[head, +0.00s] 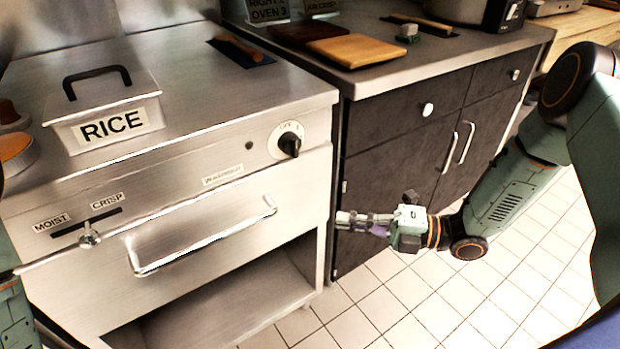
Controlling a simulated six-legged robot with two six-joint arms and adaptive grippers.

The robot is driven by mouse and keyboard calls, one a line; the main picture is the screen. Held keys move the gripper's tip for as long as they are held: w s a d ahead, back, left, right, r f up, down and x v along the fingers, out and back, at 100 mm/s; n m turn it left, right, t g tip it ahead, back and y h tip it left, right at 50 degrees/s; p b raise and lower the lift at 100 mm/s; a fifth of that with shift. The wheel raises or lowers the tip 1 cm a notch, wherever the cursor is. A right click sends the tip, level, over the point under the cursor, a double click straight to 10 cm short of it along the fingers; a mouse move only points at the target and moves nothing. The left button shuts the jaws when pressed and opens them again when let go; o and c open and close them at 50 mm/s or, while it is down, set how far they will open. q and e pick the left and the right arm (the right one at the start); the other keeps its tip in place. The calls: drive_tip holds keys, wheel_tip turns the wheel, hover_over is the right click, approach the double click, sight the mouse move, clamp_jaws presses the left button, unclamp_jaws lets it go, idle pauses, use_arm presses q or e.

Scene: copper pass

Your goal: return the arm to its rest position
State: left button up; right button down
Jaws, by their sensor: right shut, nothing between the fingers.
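My right gripper (352,218) is at the middle of the head view, at the end of my green right arm, which comes in from the right. Its fingers are shut with nothing between them and point left. It appears in front of the dark cabinet (395,175), near its lower left corner, above the tiled floor. I cannot tell its exact distance from the cabinet front. A part of my left arm shows at the lower left edge, but its gripper is out of view.
A steel warmer unit (215,120) with a drawer handle (205,245), knob (289,142) and slider (90,238) fills the left. A rice container (105,110) is set in its top. Brown boards (355,50) lie on the counter. Tiled floor (480,300) is open at lower right.

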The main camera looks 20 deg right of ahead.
drive_tip(key=shift+s, duration=0.1)
wheel_tip(320, 180, down, 11)
drive_tip(key=s+m+h, duration=0.2)
drive_tip(key=m+h, duration=0.8)
drive_tip(key=m, duration=1.2)
use_arm(q)
wheel_tip(320, 180, up, 4)
drive_tip(key=p, duration=0.4)
drive_tip(key=shift+r, duration=0.15)
use_arm(e)
drive_tip(key=s+f+m+g+h, duration=0.2)
drive_tip(key=s+m+g+h, duration=0.3)
drive_tip(key=s, duration=2)
drive_tip(key=d+m+g, duration=0.1)
drive_tip(key=m+g, duration=0.2)
drive_tip(key=shift+f+m+h, duration=0.15)
drive_tip(key=shift+m+h, duration=0.15)
drive_tip(key=shift+h, duration=0.1)
use_arm(q)
drive_tip(key=shift+o, duration=0.4)
use_arm(e)
drive_tip(key=shift+w+a, duration=0.1)
